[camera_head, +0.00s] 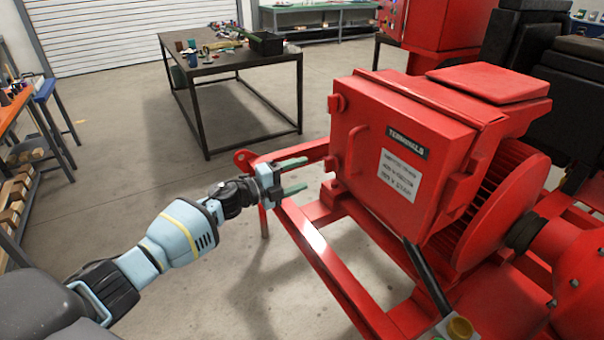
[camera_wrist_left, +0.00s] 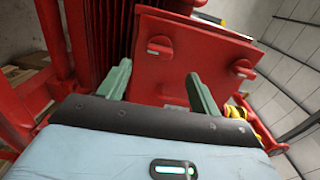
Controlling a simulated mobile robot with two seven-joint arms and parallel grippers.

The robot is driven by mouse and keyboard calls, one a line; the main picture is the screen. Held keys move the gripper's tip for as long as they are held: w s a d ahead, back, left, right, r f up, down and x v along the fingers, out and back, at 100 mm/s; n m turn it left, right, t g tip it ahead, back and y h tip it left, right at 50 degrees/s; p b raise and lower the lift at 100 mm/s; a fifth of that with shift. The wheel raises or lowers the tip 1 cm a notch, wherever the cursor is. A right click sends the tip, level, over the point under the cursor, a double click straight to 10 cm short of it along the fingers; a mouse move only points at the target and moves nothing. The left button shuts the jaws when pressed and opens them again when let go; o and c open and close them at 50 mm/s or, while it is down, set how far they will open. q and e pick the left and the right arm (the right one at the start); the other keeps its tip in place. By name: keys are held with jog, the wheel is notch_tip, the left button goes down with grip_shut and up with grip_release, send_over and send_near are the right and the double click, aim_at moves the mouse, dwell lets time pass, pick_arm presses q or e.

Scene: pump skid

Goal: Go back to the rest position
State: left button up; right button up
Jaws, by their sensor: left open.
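My left gripper (camera_head: 292,176) is open, with its two green fingers apart and nothing between them. It is in front of the left side of the red terminal box (camera_head: 388,160), near the red frame rail (camera_head: 325,256). In the left wrist view my left gripper (camera_wrist_left: 160,88) points at a red panel (camera_wrist_left: 190,62) with two round knobs, and a gap shows between fingertips and panel. My left arm reaches in from the lower left. My right gripper does not show in either view.
The red pump skid fills the right side, with a finned motor (camera_head: 500,205) behind the box. A dark work table (camera_head: 220,68) with tools stands at the back. Shelving (camera_head: 20,150) with boxes is at the far left. The floor (camera_head: 130,150) between is clear.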

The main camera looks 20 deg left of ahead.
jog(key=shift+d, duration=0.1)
pick_arm(q)
jog(key=s+d+f+n+y, duration=0.3)
jog(key=s+f+n, duration=0.4)
jog(key=s+f, duration=0.25)
jog(key=s+d+f+n+y, duration=0.2)
jog(key=s+d+f+n, duration=0.3)
jog(key=s+f, duration=0.45)
jog(key=s+f+n+g+y, duration=0.2)
jog(key=s+f+n, duration=0.2)
jog(key=s, duration=1)
jog(key=s+a+f+n+g+y+p, duration=0.1)
jog(key=s+n, duration=0.6)
jog(key=s, duration=0.8)
notch_tip(320, 180, down, 4)
jog(key=shift+s+a+r+g+y, duration=0.2)
jog(key=shift+g+y, duration=0.3)
jog(key=shift+g, duration=0.7)
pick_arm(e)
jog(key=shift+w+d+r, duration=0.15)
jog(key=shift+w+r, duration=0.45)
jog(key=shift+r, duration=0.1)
